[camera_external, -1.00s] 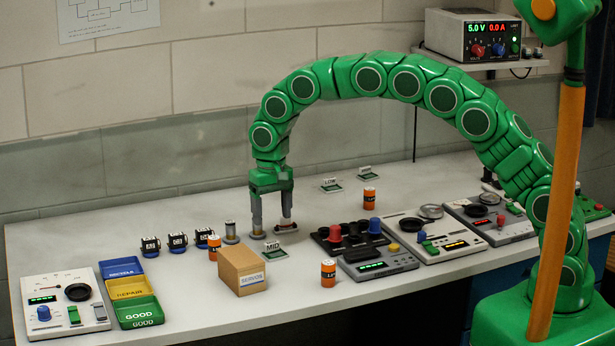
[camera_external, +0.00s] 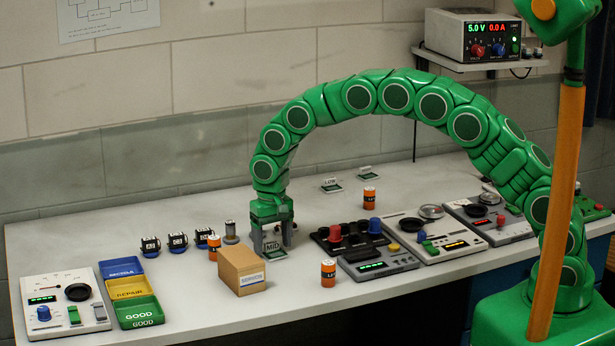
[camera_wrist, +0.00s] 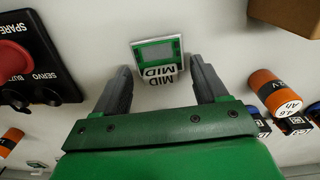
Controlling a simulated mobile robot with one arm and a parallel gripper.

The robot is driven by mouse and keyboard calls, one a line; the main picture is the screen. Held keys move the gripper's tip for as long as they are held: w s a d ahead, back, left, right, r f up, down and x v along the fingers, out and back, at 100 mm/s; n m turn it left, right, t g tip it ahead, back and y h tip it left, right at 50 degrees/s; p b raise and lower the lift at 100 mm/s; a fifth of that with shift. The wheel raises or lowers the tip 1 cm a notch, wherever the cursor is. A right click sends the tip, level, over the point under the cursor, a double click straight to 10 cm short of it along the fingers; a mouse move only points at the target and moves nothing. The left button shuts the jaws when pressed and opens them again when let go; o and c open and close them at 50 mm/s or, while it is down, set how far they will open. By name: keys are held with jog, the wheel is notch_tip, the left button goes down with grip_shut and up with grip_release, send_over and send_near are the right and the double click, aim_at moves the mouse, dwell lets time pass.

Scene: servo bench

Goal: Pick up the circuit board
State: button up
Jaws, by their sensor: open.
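The circuit board (camera_external: 275,254) is a small green plate with a pale card marked MID, on the bench just behind the cardboard box. In the wrist view the board (camera_wrist: 156,49) shows a green rim around a grey face, with the MID card at its near edge. My gripper (camera_external: 273,243) points down at the board with its fingers apart. In the wrist view my gripper (camera_wrist: 160,67) has one finger on each side of the board, with gaps between. The height of the fingertips above the bench is hard to tell.
A cardboard box (camera_external: 241,270) stands close in front of the board. Orange batteries (camera_external: 213,248) and (camera_external: 328,272) stand nearby. A dark panel with a red knob (camera_external: 335,232) lies to the right. Another green board with a LOW card (camera_external: 331,186) lies farther back.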

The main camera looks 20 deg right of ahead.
jog(key=c, duration=1.1)
jog(key=shift+c, duration=0.2)
